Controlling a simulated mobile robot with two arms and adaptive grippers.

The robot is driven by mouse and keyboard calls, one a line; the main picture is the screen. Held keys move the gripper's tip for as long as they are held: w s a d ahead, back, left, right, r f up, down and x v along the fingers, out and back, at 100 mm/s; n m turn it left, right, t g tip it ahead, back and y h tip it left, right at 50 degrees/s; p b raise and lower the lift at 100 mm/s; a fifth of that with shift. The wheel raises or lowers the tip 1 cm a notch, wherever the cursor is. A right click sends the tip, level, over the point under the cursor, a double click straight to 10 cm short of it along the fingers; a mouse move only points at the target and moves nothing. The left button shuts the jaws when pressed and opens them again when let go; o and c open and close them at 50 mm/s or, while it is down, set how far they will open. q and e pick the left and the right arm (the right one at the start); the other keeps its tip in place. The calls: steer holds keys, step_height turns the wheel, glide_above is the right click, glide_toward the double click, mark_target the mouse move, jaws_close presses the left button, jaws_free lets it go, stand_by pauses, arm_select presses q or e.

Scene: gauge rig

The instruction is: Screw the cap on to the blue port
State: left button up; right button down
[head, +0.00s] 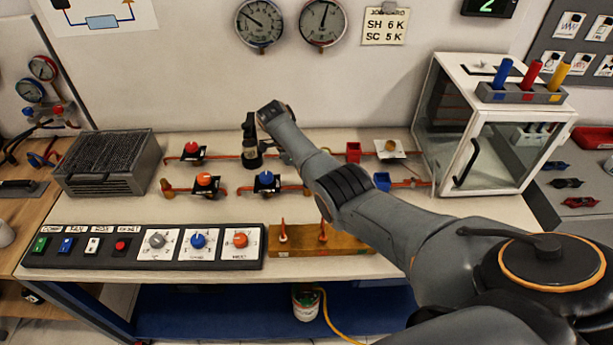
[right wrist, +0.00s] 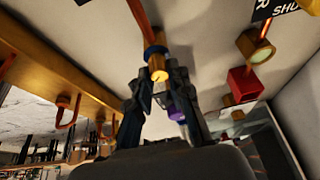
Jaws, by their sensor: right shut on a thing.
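In the right wrist view my right gripper (right wrist: 160,82) has its two dark fingers closed around a short brass cap (right wrist: 158,74). Just beyond the fingertips is the blue port (right wrist: 154,51), a blue ring on the end of an orange-red pipe. The cap is close to the ring and roughly in line with it; whether they touch or are threaded I cannot tell. In the head view my right arm reaches over the bench and I cannot make out its fingers. A blue block (head: 382,181) shows beside the arm there. My left gripper is not in view.
A red block (head: 353,151) stands near the pipes and also shows in the right wrist view (right wrist: 247,83). A wooden bar with hooks (head: 345,244) and a switch panel (head: 140,246) lie at the front. A glass-doored cabinet (head: 480,130) stands at the right.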

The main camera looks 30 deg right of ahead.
steer(key=shift+s+d+f, duration=0.15)
steer(key=shift+s+f, duration=0.15)
steer(key=shift+s, duration=0.15)
steer(key=c, duration=1.4)
jaws_free()
steer(key=shift+s, duration=0.1)
steer(key=shift+s+d+r, duration=0.1)
steer(key=shift+s+r, duration=0.05)
steer(key=shift+r, duration=0.1)
steer(key=o, duration=0.6)
steer(key=shift+w+a, duration=0.2)
steer(key=shift+w, duration=0.05)
steer(key=shift+r, duration=0.1)
